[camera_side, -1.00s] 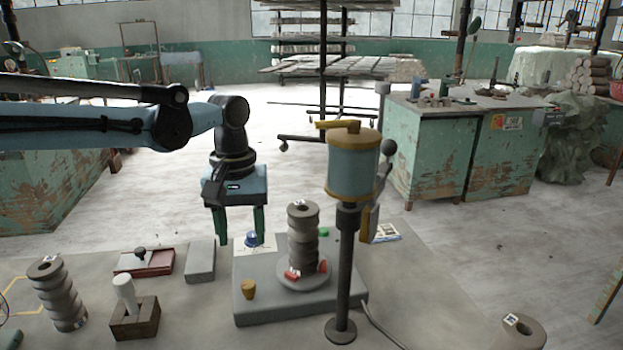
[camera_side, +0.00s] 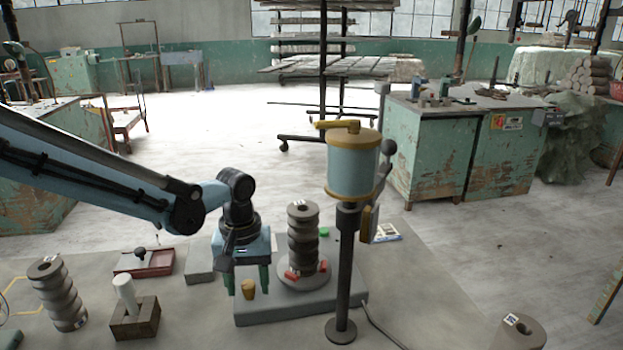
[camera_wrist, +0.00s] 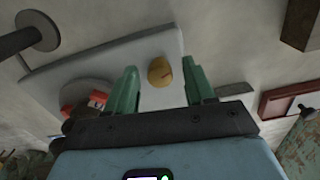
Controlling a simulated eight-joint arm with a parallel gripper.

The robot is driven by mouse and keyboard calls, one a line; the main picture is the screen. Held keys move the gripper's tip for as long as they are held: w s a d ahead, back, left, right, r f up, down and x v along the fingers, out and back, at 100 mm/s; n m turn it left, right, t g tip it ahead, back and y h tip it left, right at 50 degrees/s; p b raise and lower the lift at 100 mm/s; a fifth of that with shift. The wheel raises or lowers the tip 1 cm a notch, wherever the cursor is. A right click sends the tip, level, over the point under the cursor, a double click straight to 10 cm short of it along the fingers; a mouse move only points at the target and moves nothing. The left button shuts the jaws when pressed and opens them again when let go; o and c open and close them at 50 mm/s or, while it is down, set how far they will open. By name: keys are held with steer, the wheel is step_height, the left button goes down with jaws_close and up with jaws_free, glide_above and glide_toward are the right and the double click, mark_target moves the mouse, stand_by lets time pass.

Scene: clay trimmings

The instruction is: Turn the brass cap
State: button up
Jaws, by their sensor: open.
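The brass cap (camera_side: 248,289) is small and round and stands upright near the left front corner of the grey base block (camera_side: 290,312). In the wrist view the cap (camera_wrist: 160,72) shows a dark reddish mark on its top. My gripper (camera_side: 247,291) is open, with its green fingers pointing down, one on each side of the cap as seen from the side camera. In the wrist view the cap also appears between the fingertips of my gripper (camera_wrist: 160,70), with gaps on both sides. I cannot tell whether the tips reach down to its height.
A stack of grey rings (camera_side: 303,240) stands on a round plate, with red pieces (camera_side: 292,274) at its foot, right of my gripper. A blue tank (camera_side: 353,165) on a dark post is further right. A wooden block with a white peg (camera_side: 125,288) stands at left.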

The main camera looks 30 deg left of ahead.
jaws_close()
stand_by(0.3)
steer(key=m, duration=1.3)
steer(key=shift+m, duration=0.3)
stand_by(0.5)
jaws_free()
